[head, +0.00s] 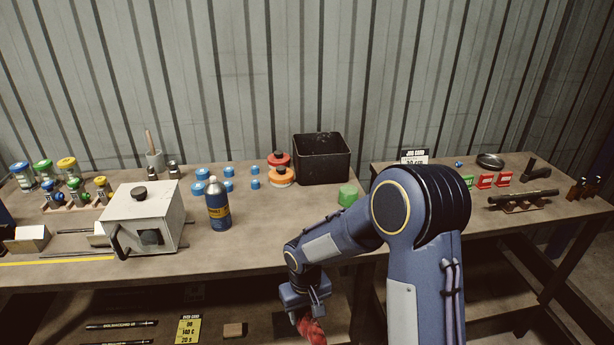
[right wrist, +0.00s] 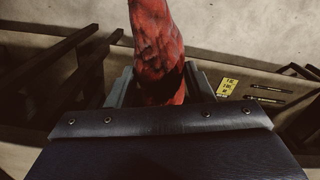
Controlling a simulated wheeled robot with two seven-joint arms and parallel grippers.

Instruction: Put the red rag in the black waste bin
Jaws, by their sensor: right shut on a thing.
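The red rag (head: 312,328) hangs in my right gripper (head: 304,308), in front of the table's front edge and below the tabletop in the head view. The right wrist view also shows the rag (right wrist: 157,45), bunched between the two fingers of the gripper (right wrist: 158,88), which is shut on it. The black waste bin (head: 322,160) stands upright at the back of the table, against the corrugated wall, with its open top facing up. The bin is beyond my right gripper and above it in the picture. My left gripper is not in view.
A green cap (head: 348,195) sits just in front of the bin. Red and orange round containers (head: 281,178) stand left of it. A blue bottle (head: 218,205) and a metal box (head: 140,220) stand farther left. The front-middle tabletop (head: 262,232) is clear.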

